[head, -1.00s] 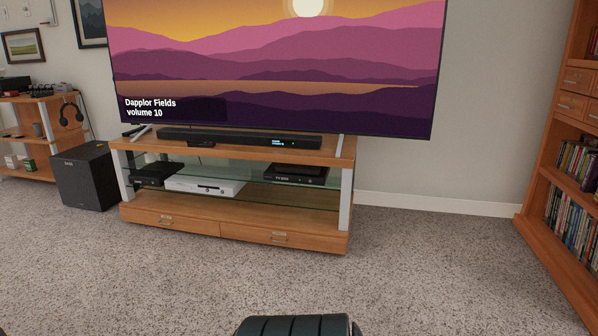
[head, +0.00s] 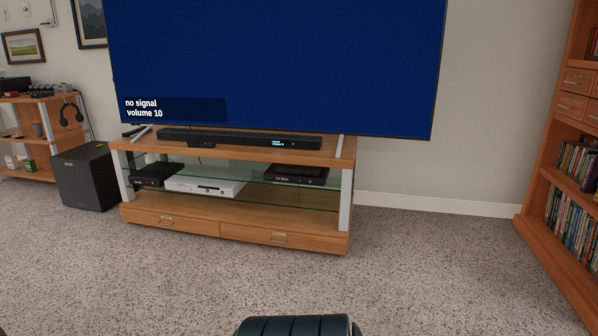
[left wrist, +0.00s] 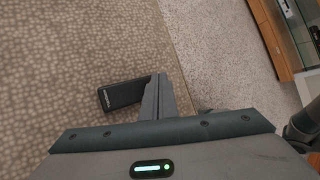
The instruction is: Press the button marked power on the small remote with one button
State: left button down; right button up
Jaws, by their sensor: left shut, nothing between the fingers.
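A small dark remote (left wrist: 121,93) lies on a beige patterned surface (left wrist: 80,50) in the left wrist view. Pale marking shows near its left end; its button cannot be made out. My left gripper (left wrist: 159,79) is shut and empty, its fingertips at the right end of the remote and covering part of it. I cannot tell whether they touch it. The TV (head: 280,60) in the head view is a plain blue screen reading "no signal" and "volume 10". My right gripper is not in view.
A wooden TV stand (head: 160,225) holds a soundbar (head: 240,138), a white console (head: 205,186) and dark boxes, one a black box (head: 296,174) at right. A black subwoofer (head: 85,177) stands left, a bookcase (head: 555,230) right. Carpet (head: 430,270) in front is clear.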

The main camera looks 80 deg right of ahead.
pick_arm(q)
jog(key=shift+r+p, duration=0.45)
jog(key=shift+r, duration=0.15)
jog(key=shift+r+p, duration=2.5)
jog(key=shift+r, duration=0.45)
jog(key=shift+r, duration=0.1)
jog(key=shift+r+p, duration=0.9)
jog(key=shift+r, duration=0.05)
